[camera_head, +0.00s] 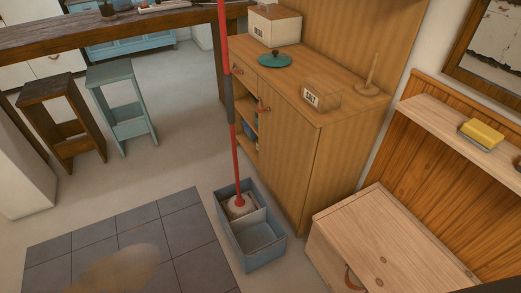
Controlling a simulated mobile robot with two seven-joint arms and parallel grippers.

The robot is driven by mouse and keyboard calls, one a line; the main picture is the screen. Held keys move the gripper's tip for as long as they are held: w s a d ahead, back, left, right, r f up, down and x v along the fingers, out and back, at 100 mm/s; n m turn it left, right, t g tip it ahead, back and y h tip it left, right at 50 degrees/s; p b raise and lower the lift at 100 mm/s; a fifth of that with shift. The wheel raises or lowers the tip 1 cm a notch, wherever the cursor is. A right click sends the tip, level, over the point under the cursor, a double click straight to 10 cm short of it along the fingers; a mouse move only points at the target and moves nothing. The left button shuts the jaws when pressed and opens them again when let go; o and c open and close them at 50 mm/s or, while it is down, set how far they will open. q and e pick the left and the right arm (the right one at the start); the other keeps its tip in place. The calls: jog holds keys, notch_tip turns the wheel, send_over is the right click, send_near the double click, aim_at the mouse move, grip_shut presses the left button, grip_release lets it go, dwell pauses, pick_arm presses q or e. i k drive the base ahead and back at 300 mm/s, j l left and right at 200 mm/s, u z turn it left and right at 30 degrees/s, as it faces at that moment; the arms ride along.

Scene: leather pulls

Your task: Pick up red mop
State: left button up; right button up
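The red mop (233,150) stands nearly upright, its long red pole with a grey grip section reaching past the top edge of the head view. Its pale mop head (240,207) rests in the back compartment of a blue-grey two-compartment bucket (262,259) on the floor. The front compartment looks empty. The mop's top end is out of view. Neither my left nor my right gripper shows in the head view.
A wooden cabinet (285,140) stands right behind the bucket. A wooden chest (390,235) is at the right. Dark floor tiles (185,235) lie left of the bucket, with open floor around. A teal stool (128,112) and a brown stool (65,125) stand farther back. A blurred tan shape (122,270) is at the bottom left.

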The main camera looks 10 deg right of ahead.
aim_at(239, 206)
jog(key=i+z, duration=0.5)
jog(key=i+j+z, duration=0.3)
jog(key=i+z, duration=0.15)
